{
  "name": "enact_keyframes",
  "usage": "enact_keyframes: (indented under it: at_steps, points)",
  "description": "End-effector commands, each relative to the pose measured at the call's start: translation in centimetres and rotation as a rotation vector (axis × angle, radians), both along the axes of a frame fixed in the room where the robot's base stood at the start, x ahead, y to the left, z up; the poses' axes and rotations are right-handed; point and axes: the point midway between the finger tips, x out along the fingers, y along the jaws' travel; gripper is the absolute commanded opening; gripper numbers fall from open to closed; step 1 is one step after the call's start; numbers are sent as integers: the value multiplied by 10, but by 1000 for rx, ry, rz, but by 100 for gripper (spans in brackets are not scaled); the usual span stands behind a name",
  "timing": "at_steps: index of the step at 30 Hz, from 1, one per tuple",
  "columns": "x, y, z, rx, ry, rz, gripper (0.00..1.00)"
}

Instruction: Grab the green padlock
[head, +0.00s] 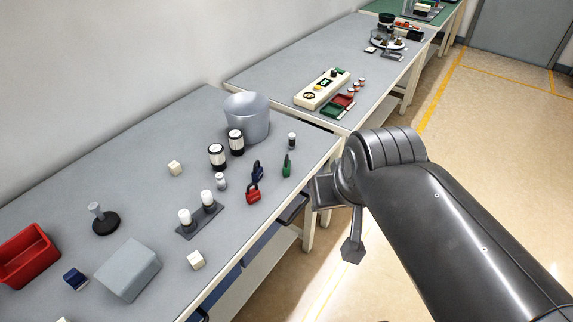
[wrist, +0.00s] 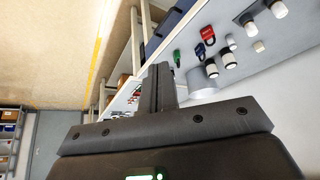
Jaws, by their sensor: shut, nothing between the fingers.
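The green padlock (head: 287,166) stands on the near grey workbench (head: 140,205), close to its right edge. It also shows in the wrist view (wrist: 177,57), just beyond and to the right of my fingertips. My gripper (wrist: 160,70) is shut and empty, with its fingers together. In the head view my gripper (head: 352,249) hangs off the bench's right side, apart from the padlock. A blue padlock (head: 257,171) and a red padlock (head: 253,193) stand beside the green one.
A grey bucket (head: 247,120), black-and-white cylinders (head: 217,156) and a small dark cylinder (head: 292,140) stand near the padlocks. A second bench (head: 275,82) with a control box (head: 322,90) lies beyond. The floor (head: 455,110) on the right is clear.

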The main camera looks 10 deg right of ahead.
Motion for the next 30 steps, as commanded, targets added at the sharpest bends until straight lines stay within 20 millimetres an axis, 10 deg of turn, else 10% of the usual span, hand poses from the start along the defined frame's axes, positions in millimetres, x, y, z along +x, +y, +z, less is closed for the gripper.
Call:
enact_keyframes:
  at_steps: [21, 30]
  points:
    - [0, 0, 0, 0, 0, 0, 45]
    - [4, 0, 0, 3, 2, -2, 45]
